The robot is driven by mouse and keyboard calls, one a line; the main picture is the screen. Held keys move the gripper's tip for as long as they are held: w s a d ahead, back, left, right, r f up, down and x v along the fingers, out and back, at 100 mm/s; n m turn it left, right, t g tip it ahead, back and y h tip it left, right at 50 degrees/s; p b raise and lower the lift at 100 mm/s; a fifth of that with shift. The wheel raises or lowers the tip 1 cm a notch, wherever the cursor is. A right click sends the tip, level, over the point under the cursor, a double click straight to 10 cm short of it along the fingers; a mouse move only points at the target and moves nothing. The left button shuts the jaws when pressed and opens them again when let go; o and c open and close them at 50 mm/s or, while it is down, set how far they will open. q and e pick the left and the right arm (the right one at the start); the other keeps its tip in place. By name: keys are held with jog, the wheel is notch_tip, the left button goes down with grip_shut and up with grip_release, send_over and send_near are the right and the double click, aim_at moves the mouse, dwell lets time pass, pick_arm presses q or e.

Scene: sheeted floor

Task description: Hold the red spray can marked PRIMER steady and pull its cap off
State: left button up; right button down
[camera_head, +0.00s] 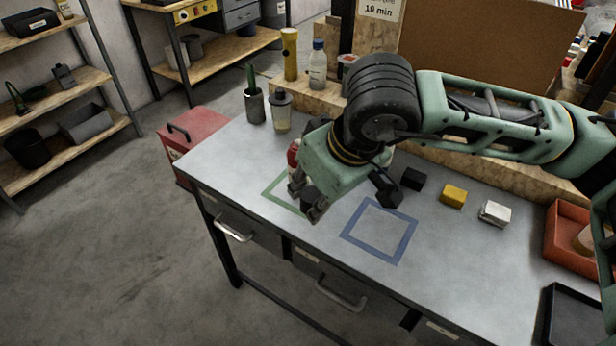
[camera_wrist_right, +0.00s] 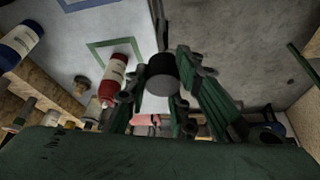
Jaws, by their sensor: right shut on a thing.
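The red spray can (camera_wrist_right: 113,77) with a white label shows in the right wrist view, beside my right gripper's fingers. In the head view only a red sliver of the can (camera_head: 293,152) shows behind my right gripper (camera_head: 306,198). In the right wrist view my right gripper (camera_wrist_right: 160,84) is shut on a dark round cap (camera_wrist_right: 163,72), which appears apart from the can. The cap is hidden or indistinct in the head view. The lettering on the can is too small to read. My left gripper is in neither view.
A green square outline (camera_head: 275,191) lies beneath my right gripper, and a blue one (camera_head: 405,241) is to its right. Black (camera_head: 412,179), yellow (camera_head: 453,196) and white (camera_head: 495,213) blocks stand behind. A grey bottle (camera_head: 281,113) stands back left; an orange bin (camera_head: 562,238) is at right.

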jog(key=f+n, duration=0.1)
jog(key=n, duration=0.1)
jog(key=d+f+n+g+y, duration=0.1)
jog(key=n, duration=0.1)
jog(key=s+f+n+g, duration=0.1)
jog(key=n, duration=0.1)
jog(key=shift+d+f, duration=0.3)
jog(key=shift+d, duration=0.1)
jog(key=shift+d, duration=0.1)
